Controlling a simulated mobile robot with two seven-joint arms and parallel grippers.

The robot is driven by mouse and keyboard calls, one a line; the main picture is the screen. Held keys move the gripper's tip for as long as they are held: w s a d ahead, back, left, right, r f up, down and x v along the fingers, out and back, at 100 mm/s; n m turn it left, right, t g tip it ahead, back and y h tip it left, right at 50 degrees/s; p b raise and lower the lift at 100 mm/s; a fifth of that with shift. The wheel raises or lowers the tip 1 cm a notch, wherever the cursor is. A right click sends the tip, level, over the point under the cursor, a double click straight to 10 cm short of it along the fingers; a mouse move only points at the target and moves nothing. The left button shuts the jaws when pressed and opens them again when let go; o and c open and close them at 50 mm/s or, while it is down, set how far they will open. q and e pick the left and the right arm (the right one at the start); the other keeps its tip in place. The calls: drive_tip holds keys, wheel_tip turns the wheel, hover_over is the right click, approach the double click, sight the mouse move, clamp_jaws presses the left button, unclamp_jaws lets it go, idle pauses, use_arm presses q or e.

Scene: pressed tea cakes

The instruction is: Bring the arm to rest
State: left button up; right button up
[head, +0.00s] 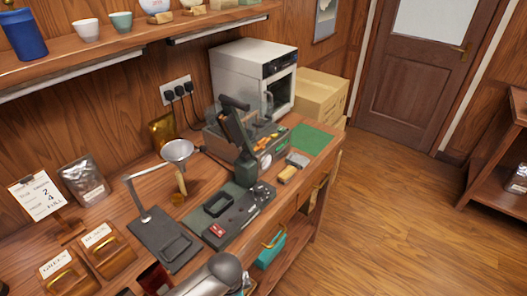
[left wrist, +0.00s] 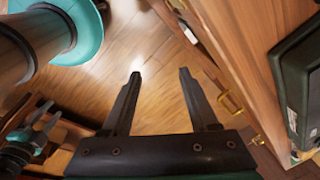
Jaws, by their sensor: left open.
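My left gripper (left wrist: 160,73) is open in the left wrist view. Its two dark fingers stand apart with nothing between them. They are over bare wooden floor, beside the wooden bench front with its brass handles (left wrist: 231,103). In the head view a grey link of my arm comes in at the bottom edge, in front of the bench; I cannot make out the fingertips there.
A shelf with cups (head: 121,22) hangs above. The floor (head: 390,220) right of the bench is clear.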

use_arm(q)
drive_tip(key=s+a+f+n+b, duration=0.35)
drive_tip(key=s+f, duration=0.25)
drive_tip(key=f, duration=0.5)
drive_tip(key=s+a+f+n+b, duration=0.3)
drive_tip(key=s+a+f+n, duration=0.15)
drive_tip(key=f, duration=0.65)
drive_tip(key=s+a+f+n+b, duration=0.1)
drive_tip(key=s+f, duration=0.3)
drive_tip(key=s, duration=0.3)
drive_tip(key=s+a+f+n+b, duration=0.2)
drive_tip(key=s+f, duration=0.2)
drive_tip(key=s, duration=0.2)
drive_tip(key=s+a+f+n+g+b, duration=0.1)
drive_tip(key=s+f+b, duration=0.1)
drive_tip(key=s+f, duration=0.2)
drive_tip(key=s, duration=0.3)
drive_tip(key=shift+s+a+n+y, duration=0.15)
drive_tip(key=shift+s+n+y, duration=0.15)
drive_tip(key=shift+n, duration=0.1)
use_arm(e)
wheel_tip(320, 180, down, 14)
drive_tip(key=s, duration=0.2)
drive_tip(key=shift+s+a+r+g, duration=0.15)
drive_tip(key=shift+s+r+g, duration=0.05)
drive_tip(key=shift+s+g, duration=0.1)
